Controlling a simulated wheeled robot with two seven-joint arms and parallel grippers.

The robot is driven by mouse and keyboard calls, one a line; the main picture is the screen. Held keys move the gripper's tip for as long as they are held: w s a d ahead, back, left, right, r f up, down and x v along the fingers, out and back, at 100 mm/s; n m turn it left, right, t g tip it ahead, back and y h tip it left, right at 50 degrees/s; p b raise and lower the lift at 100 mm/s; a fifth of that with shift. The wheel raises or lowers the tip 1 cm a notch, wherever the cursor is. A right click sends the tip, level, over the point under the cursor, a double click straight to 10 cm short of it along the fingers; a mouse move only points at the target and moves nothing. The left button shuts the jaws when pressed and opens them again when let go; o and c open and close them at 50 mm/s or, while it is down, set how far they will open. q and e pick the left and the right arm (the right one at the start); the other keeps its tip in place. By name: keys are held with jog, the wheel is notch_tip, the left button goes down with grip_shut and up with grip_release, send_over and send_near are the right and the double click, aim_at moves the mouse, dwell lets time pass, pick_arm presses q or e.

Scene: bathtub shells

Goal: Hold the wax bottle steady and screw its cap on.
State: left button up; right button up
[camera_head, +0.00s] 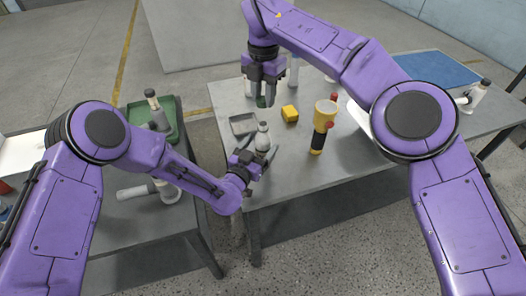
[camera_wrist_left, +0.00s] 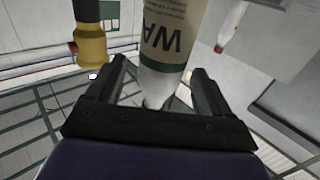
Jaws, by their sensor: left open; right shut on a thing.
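The wax bottle (camera_head: 262,140) is pale with a dark label band and stands upright on the grey table. In the left wrist view the bottle (camera_wrist_left: 172,38) shows its "WA" lettering, between or just beyond the jaws. My left gripper (camera_head: 251,166) is open, low beside the bottle on its near side; its two fingers (camera_wrist_left: 158,80) are spread, and I cannot tell whether either touches it. My right gripper (camera_head: 266,96) is above and behind the bottle, pointing down, shut on a small dark green cap (camera_head: 261,102). The cap is apart from the bottle.
A grey tray (camera_head: 243,125) lies just behind the bottle. A green bin (camera_head: 168,110) stands on the left table, beyond a gap. A blue mat (camera_head: 437,68) lies far right. The front right tabletop is clear.

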pick_arm(q)
jog(key=x, duration=0.4)
jog(key=shift+w, duration=0.1)
pick_arm(e)
jog(key=shift+w, duration=0.1)
pick_arm(q)
jog(key=c, duration=1.5)
pick_arm(e)
jog(key=shift+f, duration=2.55)
jog(key=shift+f, duration=0.85)
pick_arm(q)
grip_shut()
pick_arm(e)
jog(key=shift+f, duration=0.6)
